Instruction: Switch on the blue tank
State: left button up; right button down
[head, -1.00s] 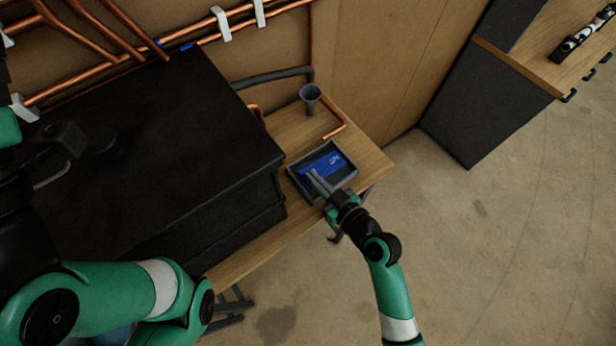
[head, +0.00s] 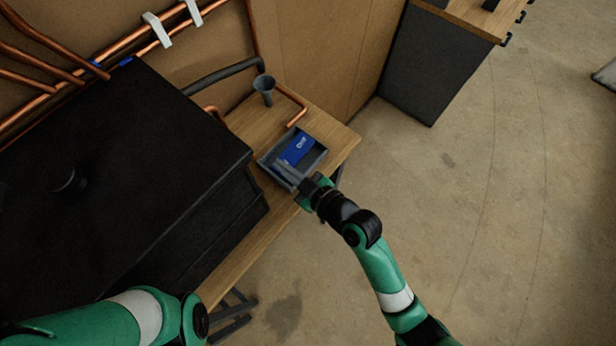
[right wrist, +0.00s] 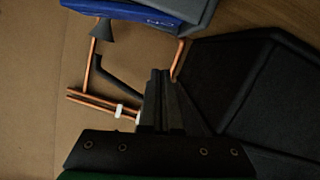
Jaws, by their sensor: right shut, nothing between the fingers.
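A flat blue item (head: 299,149) with white lettering lies in a shallow grey tray (head: 318,160) on the wooden bench. It also shows at the top edge of the right wrist view (right wrist: 120,10), partly cut off. I cannot tell whether it is part of the blue tank; no tank or switch is clearly visible. My right gripper (head: 284,169) is shut and empty, its fingertips over the tray's near-left side, beside the blue item. The fingers stand together in the right wrist view (right wrist: 160,75). My left arm shows at the lower left, but its gripper is out of view.
A large black box (head: 130,160) takes up the left. A grey funnel-shaped cup (head: 264,88) and a bent copper pipe (head: 292,106) are behind the tray on the bench (head: 338,135). Copper pipes run along the wall.

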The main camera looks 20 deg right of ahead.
jog(key=v, duration=0.9)
jog(key=shift+d+f, duration=0.2)
jog(key=shift+f, duration=0.1)
